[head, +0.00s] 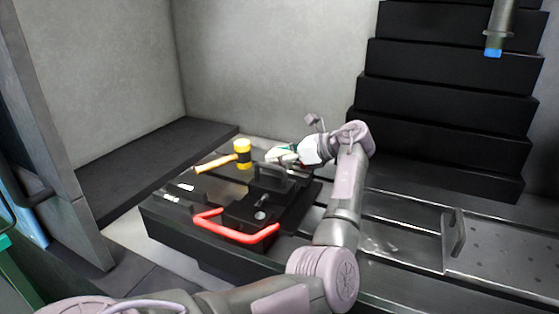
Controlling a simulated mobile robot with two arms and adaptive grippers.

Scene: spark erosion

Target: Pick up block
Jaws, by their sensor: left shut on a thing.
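My left gripper (278,154) is above the back of the black fixture (245,212) on the machine table. Its arm comes in from the bottom left, bends up at the right and reaches back to the left. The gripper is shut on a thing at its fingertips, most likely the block. The block is too small and too covered by the fingers to make out its shape. The fixture has a dark raised handle (272,178) just below the gripper and a red handle (236,228) at its front. My right gripper is not in view.
A mallet with a yellow head (242,150) lies left of the gripper. A perforated plate with a handle (505,248) is on the right of the slotted table (395,240). Black stepped bellows (450,95) rise behind. A blue-tipped cylinder (493,52) hangs at top right.

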